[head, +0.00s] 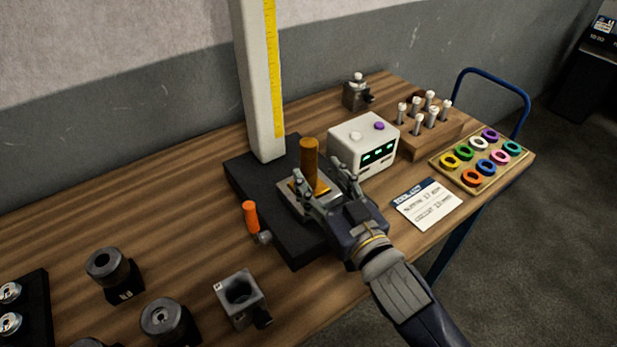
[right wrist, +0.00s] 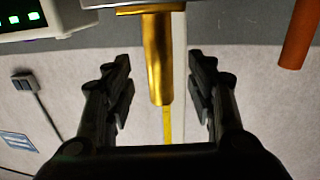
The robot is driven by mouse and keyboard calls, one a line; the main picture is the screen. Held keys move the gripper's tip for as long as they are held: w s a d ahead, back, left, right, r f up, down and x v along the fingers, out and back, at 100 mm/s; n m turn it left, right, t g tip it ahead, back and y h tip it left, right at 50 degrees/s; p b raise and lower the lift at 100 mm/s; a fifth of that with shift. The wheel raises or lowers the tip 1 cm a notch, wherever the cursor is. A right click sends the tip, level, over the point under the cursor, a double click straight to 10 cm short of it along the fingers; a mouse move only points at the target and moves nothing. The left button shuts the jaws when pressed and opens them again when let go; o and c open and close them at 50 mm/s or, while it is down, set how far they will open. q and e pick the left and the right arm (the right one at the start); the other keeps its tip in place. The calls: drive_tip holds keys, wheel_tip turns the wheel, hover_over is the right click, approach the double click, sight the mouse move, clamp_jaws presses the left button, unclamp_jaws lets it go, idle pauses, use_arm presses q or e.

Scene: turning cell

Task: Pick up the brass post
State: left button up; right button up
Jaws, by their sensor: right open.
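The brass post (head: 310,163) stands upright on a small grey and brass-coloured block (head: 292,202) on the black base plate (head: 287,236). My right gripper (head: 325,192) is open, with its fingers on either side of the post in the head view. In the right wrist view the post (right wrist: 157,58) hangs between the two open fingers (right wrist: 161,88), with a gap visible on each side. My left gripper is not in view.
A white column with a yellow scale (head: 256,85) rises behind the post. An orange-handled lever (head: 251,217) is left of it, and a white box with a display (head: 363,145) is right. Dark cylindrical holders (head: 108,268) stand front left. A ring tray (head: 480,160) is far right.

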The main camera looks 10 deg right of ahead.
sight(313, 168)
drive_tip(key=shift+w+a+r+p, duration=0.1)
drive_tip(key=shift+w+p, duration=0.15)
drive_tip(key=shift+w, duration=0.15)
drive_tip(key=shift+w+a+r+p, duration=0.1)
drive_tip(key=shift+w+p, duration=0.1)
drive_tip(key=shift+w, duration=0.15)
drive_tip(key=shift+p+x, duration=0.35)
drive_tip(key=shift+x, duration=0.85)
drive_tip(key=shift+w+f, duration=0.2)
drive_tip(key=shift+w, duration=0.4)
clamp_jaws()
drive_tip(key=shift+r, duration=0.35)
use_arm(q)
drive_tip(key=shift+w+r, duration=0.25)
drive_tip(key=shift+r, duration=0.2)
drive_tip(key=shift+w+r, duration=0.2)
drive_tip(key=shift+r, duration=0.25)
